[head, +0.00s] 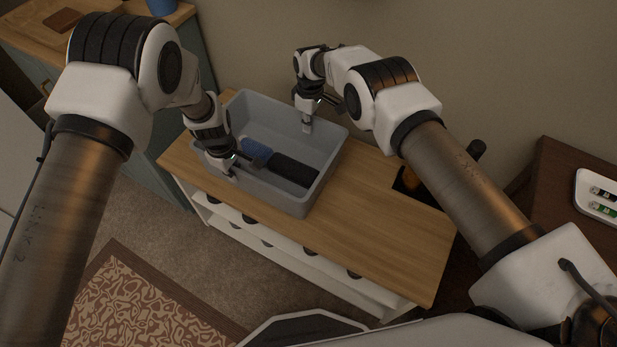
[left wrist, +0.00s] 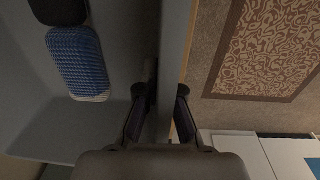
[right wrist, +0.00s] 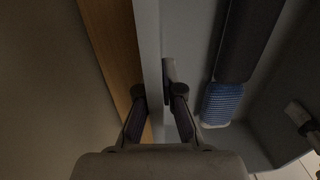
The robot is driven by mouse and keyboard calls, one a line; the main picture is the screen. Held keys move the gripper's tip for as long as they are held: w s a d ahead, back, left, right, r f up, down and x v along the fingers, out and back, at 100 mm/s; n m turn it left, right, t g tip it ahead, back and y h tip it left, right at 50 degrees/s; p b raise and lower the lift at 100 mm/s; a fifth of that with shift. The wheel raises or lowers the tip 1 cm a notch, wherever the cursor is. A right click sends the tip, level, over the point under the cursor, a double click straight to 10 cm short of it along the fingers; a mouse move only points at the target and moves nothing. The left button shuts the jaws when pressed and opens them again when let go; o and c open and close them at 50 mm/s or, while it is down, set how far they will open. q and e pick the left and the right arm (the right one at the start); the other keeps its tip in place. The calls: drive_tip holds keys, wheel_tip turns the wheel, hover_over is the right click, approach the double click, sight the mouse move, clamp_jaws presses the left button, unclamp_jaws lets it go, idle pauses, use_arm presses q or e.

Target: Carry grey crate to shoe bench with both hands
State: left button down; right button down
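The grey crate (head: 271,189) sits upright over the left part of the wooden-topped shoe bench (head: 385,215); I cannot tell whether it touches the top. My left gripper (head: 240,166) is on its near-left wall, with fingers on both sides of that wall (left wrist: 172,60). My right gripper (head: 318,112) straddles the opposite, far wall (right wrist: 148,50). Both appear shut on the walls, the pads close against them, though the contact is partly hidden. In the crate lie a blue ribbed item (head: 256,147) and a dark long item (head: 293,170); both also show in the wrist views.
A cabinet (head: 190,75) stands at left, a brown table (head: 545,185) with a white tray (head: 590,205) at right. A patterned rug (head: 140,305) lies in front.

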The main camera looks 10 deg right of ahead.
use_arm(q)
drive_tip(key=shift+f+b, duration=0.35)
drive_tip(key=shift+f, duration=0.4)
use_arm(e)
drive_tip(key=shift+f, duration=0.7)
use_arm(q)
drive_tip(key=c, duration=1.3)
unclamp_jaws()
drive_tip(key=shift+r, duration=0.25)
use_arm(e)
drive_tip(key=c, duration=1.3)
unclamp_jaws()
drive_tip(key=shift+r, duration=0.2)
drive_tip(key=shift+r, duration=0.1)
use_arm(q)
drive_tip(key=r, duration=1.2)
drive_tip(key=shift+s+a, duration=0.2)
drive_tip(key=shift+s, duration=0.05)
use_arm(e)
drive_tip(key=r, duration=1.2)
drive_tip(key=shift+w+d, duration=0.15)
drive_tip(key=shift+d, duration=0.05)
drive_tip(key=shift+f, duration=0.1)
